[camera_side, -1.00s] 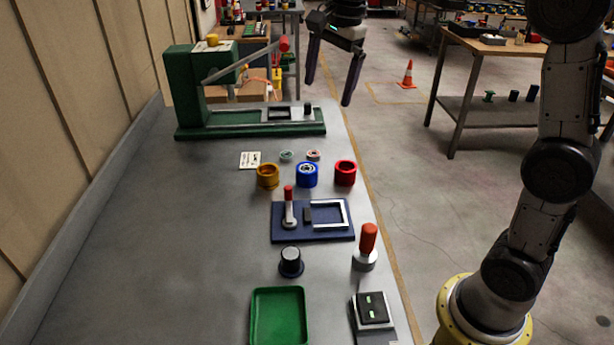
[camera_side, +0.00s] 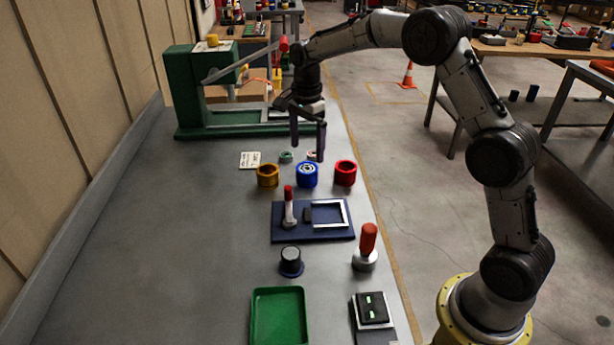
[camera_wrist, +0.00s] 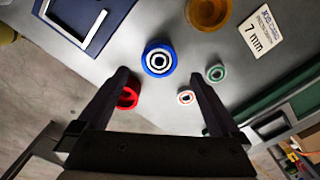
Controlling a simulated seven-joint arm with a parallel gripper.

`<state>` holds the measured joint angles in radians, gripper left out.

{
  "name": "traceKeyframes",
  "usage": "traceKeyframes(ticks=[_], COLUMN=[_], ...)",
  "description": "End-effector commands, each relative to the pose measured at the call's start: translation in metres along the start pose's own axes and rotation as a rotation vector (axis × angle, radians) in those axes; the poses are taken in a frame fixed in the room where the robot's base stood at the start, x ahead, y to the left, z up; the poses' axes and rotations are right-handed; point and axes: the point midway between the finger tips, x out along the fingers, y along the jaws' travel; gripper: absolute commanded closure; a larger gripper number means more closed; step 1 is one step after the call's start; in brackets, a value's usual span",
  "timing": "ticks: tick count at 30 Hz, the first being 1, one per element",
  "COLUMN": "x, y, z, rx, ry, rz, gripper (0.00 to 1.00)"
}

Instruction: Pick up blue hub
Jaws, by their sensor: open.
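The blue hub (camera_side: 307,175) stands upright on the grey bench between the yellow ring-shaped hub and the red one. In the wrist view the blue hub (camera_wrist: 158,59) shows its white and dark centre, beyond and between my fingertips. My gripper (camera_side: 308,153) points down above the bench, just behind and above the blue hub in the side view. Its fingers are spread, and nothing is between them. It also shows in the wrist view (camera_wrist: 158,75), with the fingers apart from the blue hub.
The yellow hub (camera_side: 267,176) and red hub (camera_side: 345,173) flank it closely. A green small ring (camera_side: 286,156) and a white card (camera_side: 250,160) lie behind. A green press (camera_side: 250,131) stands at the back. A blue fixture (camera_side: 285,236) lies in front. The bench's left side is clear.

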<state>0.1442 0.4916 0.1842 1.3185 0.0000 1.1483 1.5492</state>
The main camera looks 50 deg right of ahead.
Motion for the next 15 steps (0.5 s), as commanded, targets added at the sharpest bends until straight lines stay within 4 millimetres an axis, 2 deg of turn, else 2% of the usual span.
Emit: traceKeyframes(ticks=[7, 15], x=[0.018, 0.054], y=[0.001, 0.002], z=[0.0, 0.001], rx=[0.0, 0.0], ry=[0.0, 0.0], rz=[0.003, 0.001], gripper=[0.0, 0.0])
